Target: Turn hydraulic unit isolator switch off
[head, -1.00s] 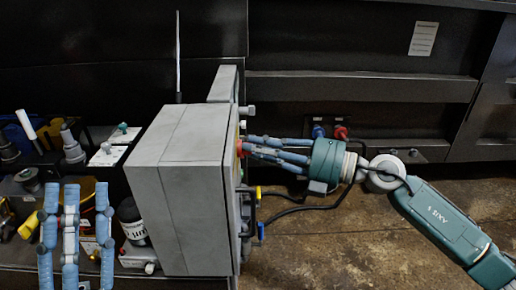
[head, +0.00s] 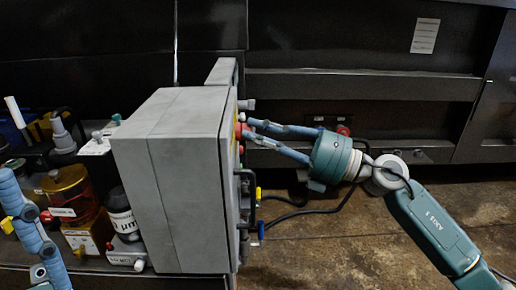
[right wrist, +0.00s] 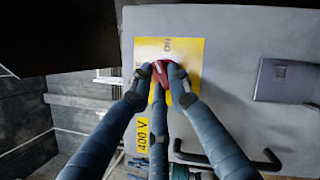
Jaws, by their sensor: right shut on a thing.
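The isolator switch is a red knob (right wrist: 161,71) on a yellow label plate (right wrist: 192,60) on the front of a grey cabinet (head: 175,180). In the head view the right gripper (head: 243,129) reaches the cabinet's front face from the right, and only a bit of red shows there. My left gripper (head: 30,230) is cut off at the left edge, away from the cabinet; its fingertips' opening is unclear.
Black bar handles stand out from the cabinet front, one below the plate (right wrist: 230,160). Dark cables (head: 310,212) hang below my right wrist. An amber-topped unit (head: 70,195) and a labelled cylinder (head: 120,215) stand left of the cabinet. Floor to the right is open.

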